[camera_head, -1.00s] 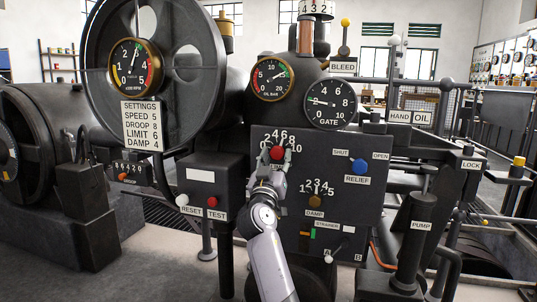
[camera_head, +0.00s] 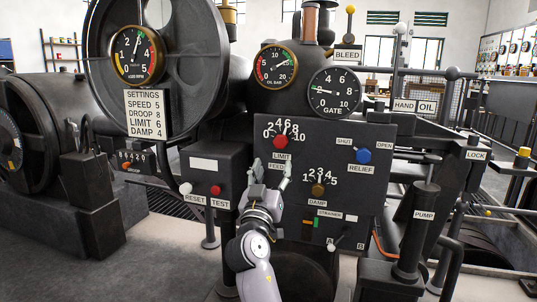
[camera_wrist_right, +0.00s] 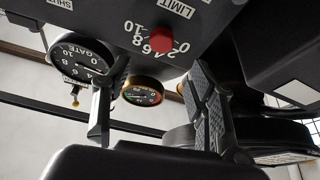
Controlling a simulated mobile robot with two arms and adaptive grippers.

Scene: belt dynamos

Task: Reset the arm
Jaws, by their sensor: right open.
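My right gripper (camera_head: 269,172) is open and empty, in front of the dark control panel, below and left of the red LIMIT knob (camera_head: 281,142). The knob is clear of the fingers. In the right wrist view, the two fingers of my right gripper (camera_wrist_right: 158,88) stand apart, and the red knob (camera_wrist_right: 160,38) shows beyond them, upside down with its LIMIT label. My left gripper is in neither view.
The panel also carries a blue RELIEF knob (camera_head: 363,156) and a brown DAMP knob (camera_head: 318,190). The RESET and TEST box (camera_head: 215,172) stands left of my gripper. A PUMP post (camera_head: 420,232) stands at right. Open floor lies at lower left.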

